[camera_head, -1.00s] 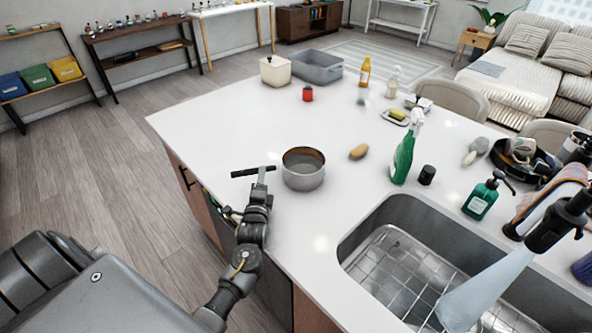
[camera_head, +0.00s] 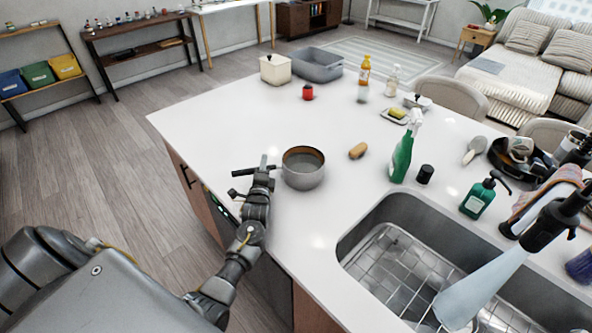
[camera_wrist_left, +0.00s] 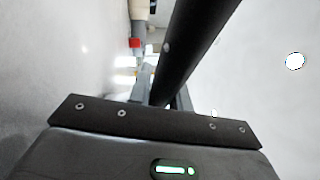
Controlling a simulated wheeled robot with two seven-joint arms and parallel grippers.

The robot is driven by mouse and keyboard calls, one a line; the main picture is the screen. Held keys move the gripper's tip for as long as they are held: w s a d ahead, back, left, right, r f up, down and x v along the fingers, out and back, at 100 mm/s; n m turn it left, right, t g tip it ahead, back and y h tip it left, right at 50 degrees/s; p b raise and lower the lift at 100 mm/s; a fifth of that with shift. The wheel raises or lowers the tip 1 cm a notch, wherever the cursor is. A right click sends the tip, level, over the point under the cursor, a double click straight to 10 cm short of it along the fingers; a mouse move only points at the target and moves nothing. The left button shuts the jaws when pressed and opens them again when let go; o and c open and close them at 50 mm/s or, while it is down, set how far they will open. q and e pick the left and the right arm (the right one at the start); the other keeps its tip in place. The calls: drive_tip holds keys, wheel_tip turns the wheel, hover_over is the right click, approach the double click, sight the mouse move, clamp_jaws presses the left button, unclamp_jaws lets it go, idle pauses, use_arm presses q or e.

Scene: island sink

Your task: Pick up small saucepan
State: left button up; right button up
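The small saucepan (camera_head: 303,177) is a grey metal pot with a brownish inner rim. It stands upright on the white island top near its left edge, and its dark handle points left in the head view. My left gripper (camera_head: 263,166) is at the handle, just left of the pot. In the left wrist view the dark handle (camera_wrist_left: 188,45) runs close in front of the gripper and hides most of the fingers. Whether the fingers are closed on it cannot be told. My right gripper is in neither view.
A sponge-like tan item (camera_head: 358,151) and a green spray bottle (camera_head: 402,158) stand right of the pot. The sink (camera_head: 390,225) is at front right. A red can (camera_head: 307,92) and grey tub (camera_head: 318,66) are farther back. The counter behind the pot is clear.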

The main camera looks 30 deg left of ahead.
use_arm(q)
drive_tip(key=shift+c, duration=1.1)
clamp_jaws()
drive_tip(key=shift+r, duration=0.2)
